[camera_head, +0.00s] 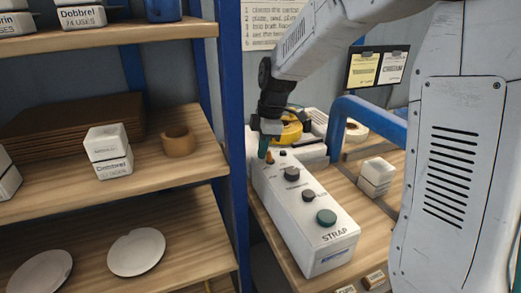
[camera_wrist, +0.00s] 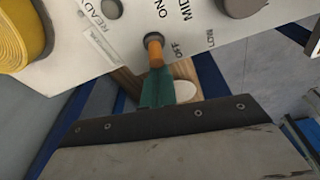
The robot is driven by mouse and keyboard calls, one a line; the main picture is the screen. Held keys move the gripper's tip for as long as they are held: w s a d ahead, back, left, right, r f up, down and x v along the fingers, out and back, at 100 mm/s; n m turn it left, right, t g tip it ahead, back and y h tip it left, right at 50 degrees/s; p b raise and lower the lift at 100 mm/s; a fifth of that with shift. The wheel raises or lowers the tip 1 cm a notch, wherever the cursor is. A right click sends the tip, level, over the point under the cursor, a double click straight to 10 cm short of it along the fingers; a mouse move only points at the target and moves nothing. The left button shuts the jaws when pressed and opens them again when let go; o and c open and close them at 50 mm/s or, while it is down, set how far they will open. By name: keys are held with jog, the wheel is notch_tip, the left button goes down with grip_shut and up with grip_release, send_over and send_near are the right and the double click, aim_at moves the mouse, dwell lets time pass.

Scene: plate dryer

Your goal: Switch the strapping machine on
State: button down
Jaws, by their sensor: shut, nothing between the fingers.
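The strapping machine (camera_head: 325,242) is a long white box marked STRAP, standing on a wooden bench. Its top carries dark knobs, a green button (camera_head: 326,217) and, at the far end, a small toggle switch with an orange lever (camera_head: 270,158). In the wrist view the orange lever (camera_wrist: 154,50) rises from a dark collar beside the printed words ON and OFF. I cannot tell which position it is in. My gripper (camera_head: 263,151) is shut and empty, its teal fingertips (camera_wrist: 156,88) right at the lever. Whether they touch it is unclear.
A yellow roll (camera_head: 290,130) lies behind the machine, and also shows in the wrist view (camera_wrist: 22,35). A blue-posted shelf (camera_head: 232,130) with boxes and plates is close on the left.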

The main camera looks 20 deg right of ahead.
jog(key=y, duration=0.1)
jog(key=d+y, duration=0.2)
jog(key=y, duration=0.1)
jog(key=shift+r, duration=0.4)
jog(key=shift+r, duration=0.65)
jog(key=d+v, duration=0.1)
jog(key=v, duration=0.9)
jog(key=shift+d+f, duration=0.3)
jog(key=shift+f, duration=0.15)
